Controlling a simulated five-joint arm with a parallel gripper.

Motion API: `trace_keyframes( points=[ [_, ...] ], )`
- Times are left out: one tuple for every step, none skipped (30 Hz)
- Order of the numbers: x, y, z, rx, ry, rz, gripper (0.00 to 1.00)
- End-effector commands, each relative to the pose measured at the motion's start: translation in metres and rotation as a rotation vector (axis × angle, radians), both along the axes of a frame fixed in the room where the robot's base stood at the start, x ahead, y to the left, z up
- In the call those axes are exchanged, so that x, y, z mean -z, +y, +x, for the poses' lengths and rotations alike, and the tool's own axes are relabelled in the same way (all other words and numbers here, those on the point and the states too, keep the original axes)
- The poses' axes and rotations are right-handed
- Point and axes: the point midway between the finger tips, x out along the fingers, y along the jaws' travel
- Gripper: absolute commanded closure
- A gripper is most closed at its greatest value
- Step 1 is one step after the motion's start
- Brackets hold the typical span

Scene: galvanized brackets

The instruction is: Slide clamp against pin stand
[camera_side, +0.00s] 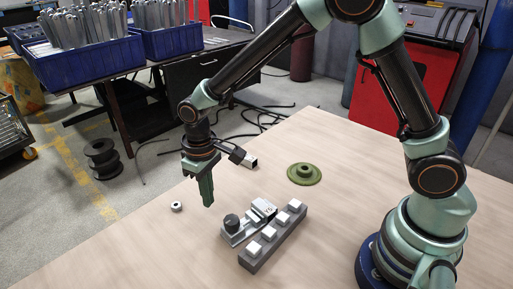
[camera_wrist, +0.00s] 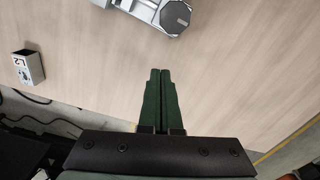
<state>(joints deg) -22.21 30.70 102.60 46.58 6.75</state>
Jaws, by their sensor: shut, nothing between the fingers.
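The clamp (camera_side: 238,235) is a grey metal piece with a dark round knob and a silver block. It lies flat on the table, close along the back-left side of the pin stand; I cannot tell whether they touch. The pin stand (camera_side: 263,256) is a dark grey bar with several pale square pegs on top. My gripper (camera_side: 208,204) points down, left of and behind the clamp, apart from it. Its green fingers are shut and empty. In the wrist view the fingers (camera_wrist: 160,72) are together, and part of the clamp (camera_wrist: 171,14) shows at the top edge.
A green flanged disc (camera_side: 304,175) lies behind the stand. A small ring (camera_side: 176,206) lies left of my gripper. A small silver box-like tube (camera_wrist: 28,66) lies at the left in the wrist view. The table's front left is clear.

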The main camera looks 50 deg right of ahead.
Motion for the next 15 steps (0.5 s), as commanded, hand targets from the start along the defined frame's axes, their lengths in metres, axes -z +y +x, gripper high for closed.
trace_keyframes(
  points=[
    [-0.010, 0.000, 0.001, 0.000, -0.005, 0.002, 1.00],
    [-0.015, 0.000, 0.001, 0.000, -0.005, 0.002, 1.00],
    [-0.023, 0.000, 0.001, 0.000, -0.004, 0.002, 1.00],
    [-0.028, 0.000, 0.001, 0.000, -0.005, 0.002, 1.00],
    [-0.034, 0.000, 0.001, 0.000, -0.004, 0.002, 1.00],
    [-0.041, 0.000, 0.001, 0.000, -0.006, 0.003, 1.00],
    [-0.046, 0.000, 0.001, 0.000, -0.005, 0.002, 1.00],
    [-0.051, 0.000, 0.001, 0.000, -0.005, 0.002, 1.00],
    [-0.056, 0.000, 0.001, 0.000, -0.004, 0.002, 1.00],
    [-0.060, 0.000, 0.001, 0.000, -0.004, 0.001, 1.00],
    [-0.063, 0.000, 0.000, 0.000, -0.003, 0.001, 1.00],
    [-0.067, 0.000, 0.000, 0.000, -0.003, 0.001, 1.00],
    [-0.069, 0.000, 0.000, 0.000, -0.003, 0.001, 1.00],
    [-0.071, 0.000, 0.000, 0.001, -0.002, 0.001, 1.00],
    [-0.071, -0.001, 0.000, 0.009, 0.000, 0.000, 1.00]
  ],
)
